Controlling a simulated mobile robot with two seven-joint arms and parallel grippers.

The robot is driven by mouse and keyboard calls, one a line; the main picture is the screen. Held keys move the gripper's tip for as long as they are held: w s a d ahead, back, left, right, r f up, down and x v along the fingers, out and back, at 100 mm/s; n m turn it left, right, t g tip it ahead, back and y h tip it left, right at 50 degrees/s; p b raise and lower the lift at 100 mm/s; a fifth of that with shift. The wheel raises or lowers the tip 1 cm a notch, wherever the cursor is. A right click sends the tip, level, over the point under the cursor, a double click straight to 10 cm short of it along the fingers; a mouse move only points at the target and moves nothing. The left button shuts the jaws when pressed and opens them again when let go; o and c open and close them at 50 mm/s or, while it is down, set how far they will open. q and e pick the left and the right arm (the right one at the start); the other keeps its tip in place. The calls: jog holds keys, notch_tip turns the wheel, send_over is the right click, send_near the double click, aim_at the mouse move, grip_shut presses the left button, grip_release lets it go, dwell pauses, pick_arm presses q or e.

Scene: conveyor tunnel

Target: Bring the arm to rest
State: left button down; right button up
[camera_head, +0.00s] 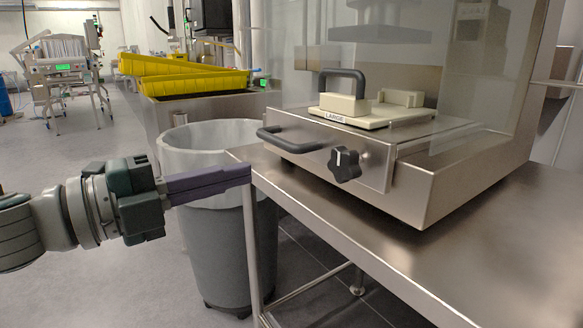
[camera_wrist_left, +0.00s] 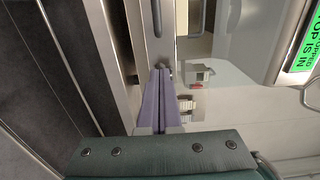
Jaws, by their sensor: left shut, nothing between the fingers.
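My left gripper (camera_head: 249,173) comes in from the left in the head view. Its purple fingers lie together, shut and empty, and point right in front of the grey bin. Their tips show beside the near left corner of the steel table (camera_head: 480,232); I cannot tell whether they touch it. In the left wrist view the shut purple fingers (camera_wrist_left: 160,72) point up the picture, with nothing held between them. My right gripper is in neither view.
A grey bin with a pale liner (camera_head: 215,140) stands behind my left gripper. A steel machine with a black handle (camera_head: 290,141) and black knob (camera_head: 345,165) sits on the table. Yellow trays (camera_head: 190,82) lie farther back. Open floor shows at the left.

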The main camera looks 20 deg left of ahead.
pick_arm(q)
jog(key=s+a+r+n+t+y+p, duration=0.1)
jog(key=s+a+r+n+y+p, duration=0.1)
jog(key=r+n+y+p, duration=0.55)
jog(key=s+a+r+n+y+p, duration=0.2)
jog(key=r+n+y+p, duration=0.3)
jog(key=n+p, duration=0.5)
jog(key=s+d+r+n+g+p, duration=0.25)
jog(key=s+r+g+p, duration=0.3)
jog(key=s+p, duration=0.45)
jog(key=s+d+r+n+g+p, duration=0.1)
jog(key=s+r+n+g+p, duration=0.4)
jog(key=s+p, duration=0.6)
notch_tip(320, 180, up, 34)
jog(key=s+p, duration=0.1)
jog(key=p, duration=3.1)
jog(key=shift+a+r+m+h+p, duration=0.25)
jog(key=shift+a+m+h+p, duration=0.1)
jog(key=shift+m+h, duration=0.1)
jog(key=shift+s+f+g, duration=0.1)
jog(key=shift+g, duration=0.15)
jog(key=shift+d, duration=0.1)
